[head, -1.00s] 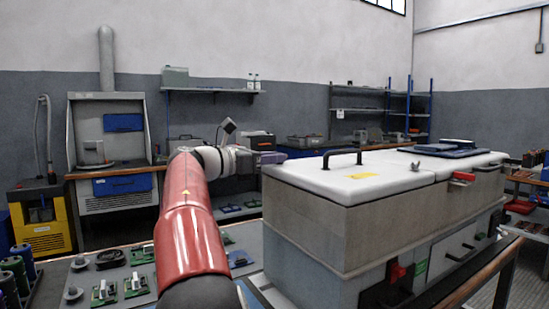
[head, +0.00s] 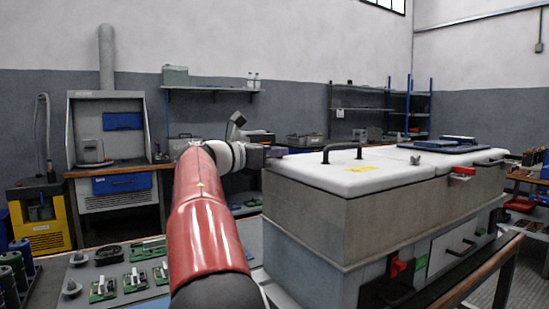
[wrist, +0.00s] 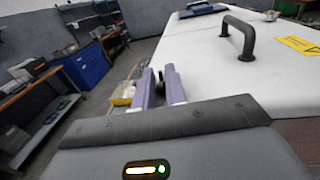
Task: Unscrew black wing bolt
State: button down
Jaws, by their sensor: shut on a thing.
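My gripper (head: 275,152) is at the left back edge of the white lid (head: 350,180) in the head view, at about lid height. In the wrist view its two purple fingers (wrist: 161,72) point away beside the lid's edge, with a narrow gap between them. A small dark piece (wrist: 160,75) shows between the fingertips; it looks like the black wing bolt, but its shape is mostly hidden. The jaws are shut on it. A separate grey wing bolt (head: 415,159) stands on top of the lid, apart from my gripper.
A black handle (head: 342,149) rises from the lid; it also shows in the wrist view (wrist: 238,32). A dark blue flat object (head: 443,146) lies farther right on the lid. Circuit boards (head: 135,278) lie on the bench at the lower left.

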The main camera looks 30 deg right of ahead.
jog(key=n+t, duration=0.1)
jog(key=t, duration=0.1)
jog(key=n+t+y+b, duration=0.1)
jog(key=n+t, duration=0.1)
jog(key=shift+s+t, duration=0.2)
jog(key=shift+t, duration=0.1)
jog(key=c, duration=1.6)
grip_release()
jog(key=b+v, duration=0.1)
jog(key=v, duration=0.6)
jog(key=shift+s+a, duration=0.1)
jog(key=shift+a, duration=0.25)
